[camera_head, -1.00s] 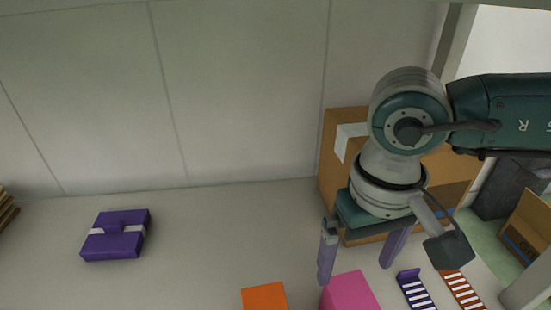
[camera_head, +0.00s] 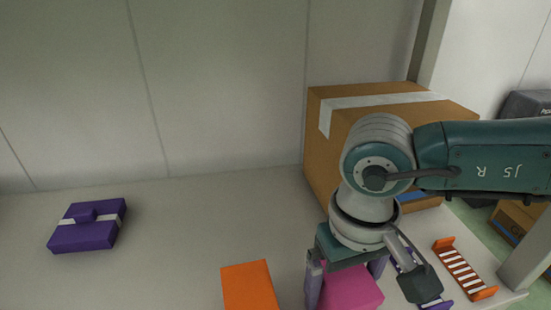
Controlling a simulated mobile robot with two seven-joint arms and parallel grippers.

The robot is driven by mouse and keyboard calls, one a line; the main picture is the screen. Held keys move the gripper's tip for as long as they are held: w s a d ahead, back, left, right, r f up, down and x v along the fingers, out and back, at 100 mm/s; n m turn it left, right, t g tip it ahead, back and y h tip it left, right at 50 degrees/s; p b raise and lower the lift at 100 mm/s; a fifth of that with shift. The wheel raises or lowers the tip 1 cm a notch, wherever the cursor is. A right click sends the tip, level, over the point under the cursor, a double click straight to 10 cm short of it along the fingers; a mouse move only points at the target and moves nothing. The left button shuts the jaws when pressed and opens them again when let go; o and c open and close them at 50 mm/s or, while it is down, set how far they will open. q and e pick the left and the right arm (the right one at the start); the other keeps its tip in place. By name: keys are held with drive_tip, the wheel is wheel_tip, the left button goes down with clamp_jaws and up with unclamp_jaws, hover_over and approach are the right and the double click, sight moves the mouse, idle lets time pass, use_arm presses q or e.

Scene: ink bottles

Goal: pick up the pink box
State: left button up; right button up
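The pink box (camera_head: 350,290) is at the bottom of the head view, right of centre, on the pale surface. My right gripper (camera_head: 345,280) is directly over it, pointing down, with its fingers apart. The left finger shows along the pink box's left side and the other finger is at its right rear side, partly hidden by the wrist. The fingertips cannot be seen clearly, and I cannot tell whether they touch the box. My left gripper is not in view.
An orange box (camera_head: 249,287) stands just left of the pink box. A purple box with a pale band (camera_head: 88,226) lies far left. A large cardboard box (camera_head: 325,150) stands behind my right arm. Purple (camera_head: 432,286) and orange-brown slatted racks (camera_head: 465,270) lie to the right. The middle left surface is clear.

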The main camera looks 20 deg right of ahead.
drive_tip(key=c, duration=1.3)
